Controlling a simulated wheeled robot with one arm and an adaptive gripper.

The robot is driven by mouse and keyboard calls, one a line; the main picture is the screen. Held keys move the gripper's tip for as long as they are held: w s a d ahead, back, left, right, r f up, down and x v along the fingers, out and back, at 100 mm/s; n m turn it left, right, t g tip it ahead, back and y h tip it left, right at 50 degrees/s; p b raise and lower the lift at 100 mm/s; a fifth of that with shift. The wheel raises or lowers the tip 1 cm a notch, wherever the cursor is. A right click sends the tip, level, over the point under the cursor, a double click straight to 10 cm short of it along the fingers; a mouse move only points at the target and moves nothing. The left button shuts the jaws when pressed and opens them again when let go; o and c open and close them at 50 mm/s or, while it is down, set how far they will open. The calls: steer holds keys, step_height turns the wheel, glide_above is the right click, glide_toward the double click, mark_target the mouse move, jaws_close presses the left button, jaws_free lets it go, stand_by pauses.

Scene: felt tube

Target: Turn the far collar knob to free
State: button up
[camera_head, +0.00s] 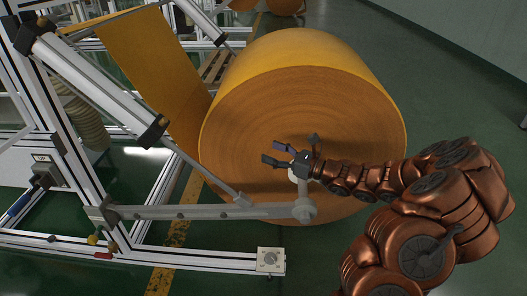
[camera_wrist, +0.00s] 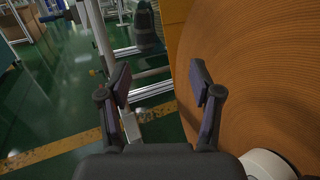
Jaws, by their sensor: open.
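The big orange felt roll (camera_head: 300,110) fills the middle of the head view, its flat end facing me. My gripper (camera_head: 274,153) is open and empty in front of that end face, pointing left. In the wrist view my gripper (camera_wrist: 160,82) shows two spread dark fingers with nothing between them, and the roll face (camera_wrist: 265,80) is close on the right. A white round part (camera_wrist: 268,165), perhaps the roll's core or collar, shows at lower right. A small dark piece (camera_head: 314,139) sits above my wrist; I cannot tell whether it is a knob. The far collar is not discernible.
A grey support arm (camera_head: 185,212) runs to a pale joint (camera_head: 305,210) below my gripper. An aluminium frame (camera_head: 75,85) stands left, with a felt sheet (camera_head: 155,70) running up it. Open green floor (camera_head: 450,90) lies to the right.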

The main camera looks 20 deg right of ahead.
steer(key=shift+s+a+r+n+g+y+p, duration=0.1)
steer(key=shift+s+a+r+n+g+y, duration=0.2)
steer(key=shift+a, duration=0.35)
steer(key=shift+s+a+r+n+g+y+p, duration=0.15)
steer(key=shift+a+r+n+g, duration=0.15)
steer(key=shift+a+n, duration=0.25)
steer(key=shift+s+a+r+n+g+y+p, duration=0.1)
steer(key=shift+s+a+r+n+g+y, duration=0.2)
steer(key=shift+a, duration=0.4)
steer(key=shift+w, duration=0.1)
